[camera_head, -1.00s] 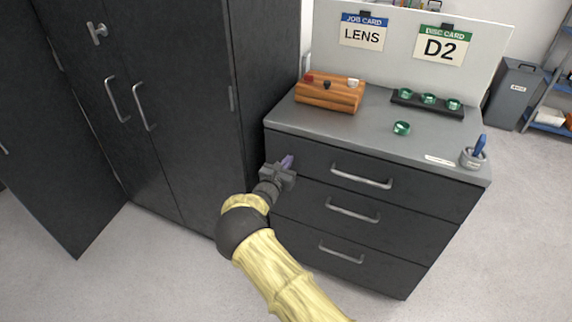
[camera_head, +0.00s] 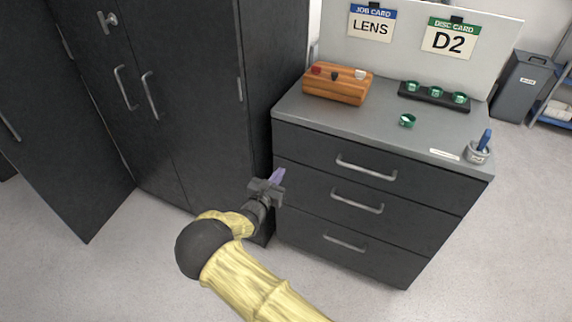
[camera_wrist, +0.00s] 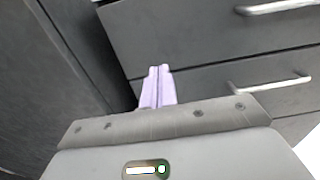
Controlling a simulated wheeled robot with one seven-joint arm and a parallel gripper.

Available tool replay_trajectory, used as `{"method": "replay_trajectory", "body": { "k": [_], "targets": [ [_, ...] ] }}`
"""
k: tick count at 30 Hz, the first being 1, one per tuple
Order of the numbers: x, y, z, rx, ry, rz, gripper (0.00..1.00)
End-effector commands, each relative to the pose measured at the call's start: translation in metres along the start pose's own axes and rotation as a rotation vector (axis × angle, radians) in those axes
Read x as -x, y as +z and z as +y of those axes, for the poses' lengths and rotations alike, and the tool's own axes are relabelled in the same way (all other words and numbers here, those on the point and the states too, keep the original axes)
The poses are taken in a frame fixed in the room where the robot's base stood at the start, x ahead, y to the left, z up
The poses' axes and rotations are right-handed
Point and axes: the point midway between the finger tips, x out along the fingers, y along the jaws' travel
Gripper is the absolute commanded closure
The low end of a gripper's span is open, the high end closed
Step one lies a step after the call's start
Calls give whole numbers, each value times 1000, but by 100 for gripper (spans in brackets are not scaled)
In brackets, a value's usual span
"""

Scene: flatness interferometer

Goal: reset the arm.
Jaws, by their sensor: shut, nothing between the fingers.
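My gripper (camera_head: 277,175) is in front of the left edge of the dark drawer cabinet (camera_head: 300,180), below its top. Its purple fingers (camera_wrist: 157,88) are together with nothing between them in the wrist view. My arm in its yellow sleeve reaches up from the bottom of the head view. The fingers point towards the drawer fronts, and the wrist view shows two drawer handles to their right. I cannot tell the exact gap between the fingertips and the cabinet.
On the cabinet are a wooden block (camera_head: 337,88), a black rack (camera_head: 434,97) with green-rimmed discs, a loose green disc (camera_head: 407,120) and a grey cup (camera_head: 477,153) with a blue item. A tall dark cupboard (camera_head: 190,100) stands left. Floor in front is clear.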

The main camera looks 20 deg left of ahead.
Motion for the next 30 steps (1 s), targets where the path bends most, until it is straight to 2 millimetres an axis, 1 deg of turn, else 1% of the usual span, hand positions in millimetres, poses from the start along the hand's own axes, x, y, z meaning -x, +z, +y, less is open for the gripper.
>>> {"method": "replay_trajectory", "body": {
  "k": [1, 3, 6, 14, 22, 23, 26, 29, 30],
  "targets": [
    [8, 0, 1, 0, 2, 2, 100],
    [15, 0, 2, 0, 3, 2, 100],
    [18, 0, 1, 0, 2, 1, 100],
    [18, 0, 0, 0, 0, 2, 100],
    [12, 0, -8, -8, -21, 7, 100],
    [10, 1, -12, -15, -32, 13, 100],
    [1, 6, -36, -64, -112, 48, 100],
    [-12, 11, -81, -161, -256, 116, 100],
    [-16, 14, -104, -211, -330, 148, 100]
  ]
}}
